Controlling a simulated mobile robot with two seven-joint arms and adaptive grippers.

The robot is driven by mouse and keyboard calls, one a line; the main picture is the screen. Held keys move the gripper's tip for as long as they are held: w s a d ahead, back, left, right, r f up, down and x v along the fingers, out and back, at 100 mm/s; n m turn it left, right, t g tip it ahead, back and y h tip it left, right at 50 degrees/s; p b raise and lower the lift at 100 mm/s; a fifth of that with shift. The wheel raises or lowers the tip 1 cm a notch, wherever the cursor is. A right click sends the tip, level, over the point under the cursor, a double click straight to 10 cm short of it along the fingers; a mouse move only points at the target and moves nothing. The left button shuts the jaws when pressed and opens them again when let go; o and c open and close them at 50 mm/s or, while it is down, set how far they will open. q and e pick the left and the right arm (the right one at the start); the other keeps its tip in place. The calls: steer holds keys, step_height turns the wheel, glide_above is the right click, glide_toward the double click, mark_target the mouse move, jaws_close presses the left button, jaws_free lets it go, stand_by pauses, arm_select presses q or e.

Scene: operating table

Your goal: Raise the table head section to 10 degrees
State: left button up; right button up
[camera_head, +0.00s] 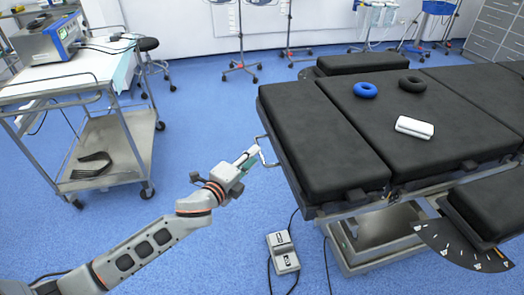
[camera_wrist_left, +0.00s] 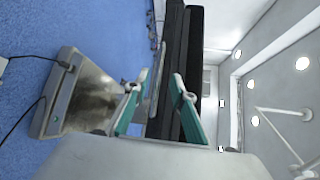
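The table's head section (camera_head: 318,140) is the black padded end section on the left in the head view. It looks about level with the neighbouring section (camera_head: 425,110). A thin metal handle (camera_head: 265,152) sticks out from its left end. My left gripper (camera_head: 252,156) is at this handle. In the left wrist view its two green-padded fingers (camera_wrist_left: 158,78) stand apart, with the dark table edge (camera_wrist_left: 178,50) beyond them. A grey bar (camera_wrist_left: 157,75) shows between the fingertips; I cannot tell whether they touch it. My right gripper is in neither view.
A blue ring (camera_head: 365,90), a black ring (camera_head: 412,84) and a white pad (camera_head: 414,127) lie on the table. A foot pedal (camera_head: 283,252) with cables is on the floor below. A trolley (camera_head: 120,140) stands at the left. The floor between is clear.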

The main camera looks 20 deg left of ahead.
arm_select(q)
steer(key=x, duration=0.2)
steer(key=b+x, duration=0.1)
steer(key=x, duration=0.1)
steer(key=shift+w+d+f, duration=0.1)
steer(key=shift+w+f, duration=0.2)
steer(key=shift+w, duration=0.05)
steer(key=shift+w+r, duration=0.1)
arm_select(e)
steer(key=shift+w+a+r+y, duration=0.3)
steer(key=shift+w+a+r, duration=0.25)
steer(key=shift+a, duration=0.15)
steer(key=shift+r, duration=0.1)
arm_select(q)
jaws_close()
